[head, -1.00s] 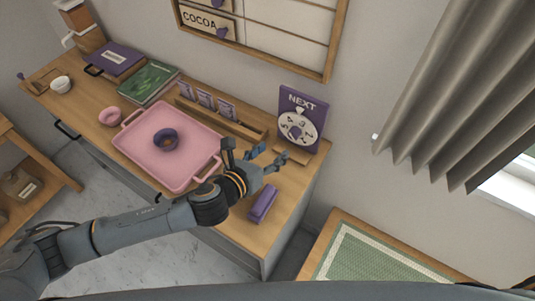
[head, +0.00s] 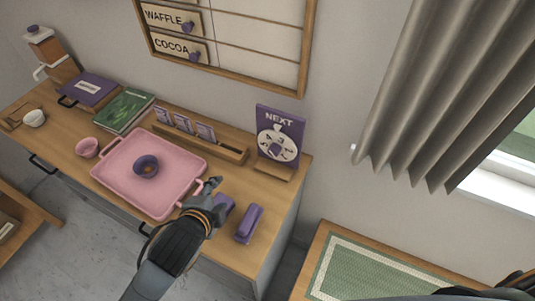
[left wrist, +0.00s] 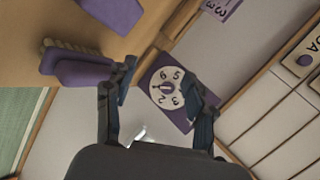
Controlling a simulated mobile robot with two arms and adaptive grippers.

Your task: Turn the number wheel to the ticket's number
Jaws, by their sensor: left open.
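The purple NEXT stand (head: 279,112) stands upright at the right end of the counter, with a white number wheel (head: 287,143) and purple centre knob. The wheel also shows in the left wrist view (left wrist: 156,83), seen turned and between the fingers; the number at its marker cannot be settled. Purple tickets (head: 206,132) stand in a wooden rack; one shows a 3 in the left wrist view (left wrist: 222,6). My left gripper (head: 216,193) is open and empty, in front and left of the stand, apart from it.
A pink tray (head: 119,190) with a dark bowl (head: 145,166) lies left of my left gripper. A purple stapler-like object (head: 248,223) sits near the counter's front right, with another purple shape beside my gripper. The menu board (head: 225,85) hangs behind.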

